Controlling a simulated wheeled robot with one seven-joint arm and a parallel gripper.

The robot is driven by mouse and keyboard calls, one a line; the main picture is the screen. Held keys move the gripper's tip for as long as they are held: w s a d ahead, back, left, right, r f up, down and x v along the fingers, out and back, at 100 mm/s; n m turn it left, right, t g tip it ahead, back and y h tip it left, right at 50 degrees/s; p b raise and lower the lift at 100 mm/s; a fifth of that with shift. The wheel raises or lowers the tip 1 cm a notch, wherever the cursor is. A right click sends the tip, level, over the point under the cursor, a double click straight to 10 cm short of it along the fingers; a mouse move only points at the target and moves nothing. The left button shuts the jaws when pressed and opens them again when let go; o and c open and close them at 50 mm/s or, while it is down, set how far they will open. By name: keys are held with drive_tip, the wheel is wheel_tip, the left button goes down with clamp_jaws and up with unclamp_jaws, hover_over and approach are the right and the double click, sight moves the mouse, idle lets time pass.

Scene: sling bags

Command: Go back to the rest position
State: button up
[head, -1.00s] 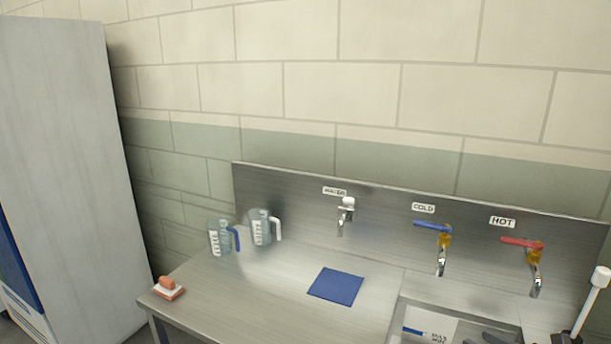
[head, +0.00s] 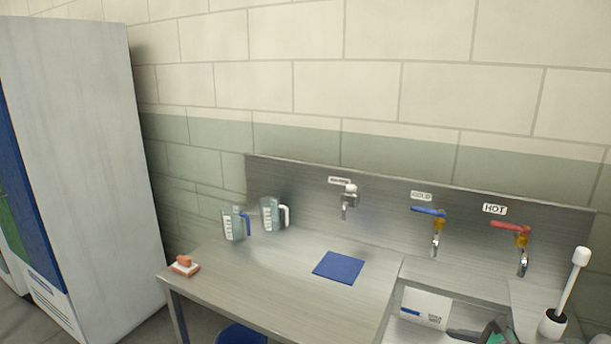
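My gripper cannot be clearly made out in the head view. A steel counter (head: 225,283) with a raised back panel stands against the wall. A blue square mat (head: 339,267) lies flat on it. Two clear measuring jugs stand at the back left, one with a blue handle (head: 233,224) and one with a white handle (head: 270,214). Dark and green shapes (head: 492,335) at the bottom right edge are cut off, and I cannot tell what they are.
A tap (head: 348,200), a blue-handled cold tap (head: 434,230) and a red-handled hot tap (head: 519,245) project from the panel. An orange item (head: 184,265) sits at the left corner. A brush stands in a holder (head: 553,322) at right. A tall cabinet (head: 85,170) is at left.

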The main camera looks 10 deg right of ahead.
drive_tip(key=a+n+g, duration=0.1)
drive_tip(key=a+n, duration=0.1)
drive_tip(key=a, duration=0.1)
drive_tip(key=a+f+n+g, duration=0.1)
drive_tip(key=a+n, duration=0.2)
drive_tip(key=w+a+f+n+g+b, duration=0.1)
drive_tip(key=a+n, duration=0.1)
drive_tip(key=a, duration=0.1)
drive_tip(key=shift+w+a+n, duration=0.1)
drive_tip(key=shift+n, duration=0.3)
drive_tip(key=s+a+n+g+h+b, duration=0.1)
drive_tip(key=s+a+n+g+h, duration=0.1)
drive_tip(key=s+a+n, duration=0.3)
drive_tip(key=s+a+n+g+h+b, duration=0.1)
drive_tip(key=s+a+n+g, duration=0.1)
drive_tip(key=s+a+n, duration=0.4)
drive_tip(key=a+n, duration=0.4)
drive_tip(key=n, duration=0.4)
drive_tip(key=shift+h, duration=0.4)
